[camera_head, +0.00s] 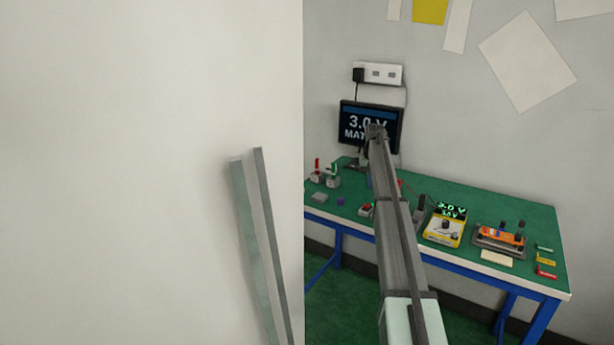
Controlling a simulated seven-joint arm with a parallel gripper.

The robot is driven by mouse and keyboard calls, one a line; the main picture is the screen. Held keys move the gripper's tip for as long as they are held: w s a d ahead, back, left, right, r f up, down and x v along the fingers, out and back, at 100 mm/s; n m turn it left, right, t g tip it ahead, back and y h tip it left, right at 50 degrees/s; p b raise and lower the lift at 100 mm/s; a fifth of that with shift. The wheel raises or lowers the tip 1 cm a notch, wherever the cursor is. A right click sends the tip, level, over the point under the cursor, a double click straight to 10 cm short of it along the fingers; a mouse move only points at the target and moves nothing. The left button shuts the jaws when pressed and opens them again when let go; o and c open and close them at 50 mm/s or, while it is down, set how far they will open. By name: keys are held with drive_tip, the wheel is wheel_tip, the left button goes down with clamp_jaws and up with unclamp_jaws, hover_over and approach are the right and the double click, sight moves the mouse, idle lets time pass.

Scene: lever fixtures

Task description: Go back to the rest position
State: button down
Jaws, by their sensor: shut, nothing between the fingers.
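My arm reaches from the bottom of the picture up and away over the green-topped workbench (480,210). At its far end my gripper (376,131) looks small and dark in front of the wall screen (353,117). It is shut and empty, well above the bench top as seen here. The fingers are too small to make out in detail. My arm hides part of the bench and the right part of the screen, where the text reads "3.0 V" and a cut-off "MAT".
A yellow meter (445,228) with a green display and an orange device on a grey base (499,237) stand right of my arm. Small lever fixtures (333,178) stand at the left. A pale panel (150,170) fills the left half. A socket strip (378,74) is above the screen.

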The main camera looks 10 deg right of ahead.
drive_tip(key=a+f, duration=0.4)
drive_tip(key=a, duration=0.5)
drive_tip(key=a+f, duration=0.5)
drive_tip(key=a, duration=0.3)
drive_tip(key=s+a+f+n+g, duration=0.1)
drive_tip(key=s+a+f, duration=0.2)
drive_tip(key=s+f, duration=1.05)
drive_tip(key=s+a+f+g, duration=0.1)
drive_tip(key=s+a+f, duration=0.3)
drive_tip(key=s+f, duration=0.9)
drive_tip(key=s+a+f+g, duration=0.1)
drive_tip(key=s+a+f, duration=0.1)
drive_tip(key=s+f, duration=0.95)
drive_tip(key=s+a+f+g, duration=0.1)
drive_tip(key=s+f, duration=0.1)
drive_tip(key=s, duration=1.1)
drive_tip(key=s+a+f+n+g, duration=0.1)
drive_tip(key=s+f, duration=0.2)
drive_tip(key=s, duration=1.1)
drive_tip(key=s+a+f+n+g, duration=0.1)
drive_tip(key=s+f, duration=0.1)
drive_tip(key=s, duration=1.1)
drive_tip(key=shift+s+a+f+g, duration=0.2)
drive_tip(key=shift+a+g, duration=0.1)
drive_tip(key=shift+g, duration=0.1)
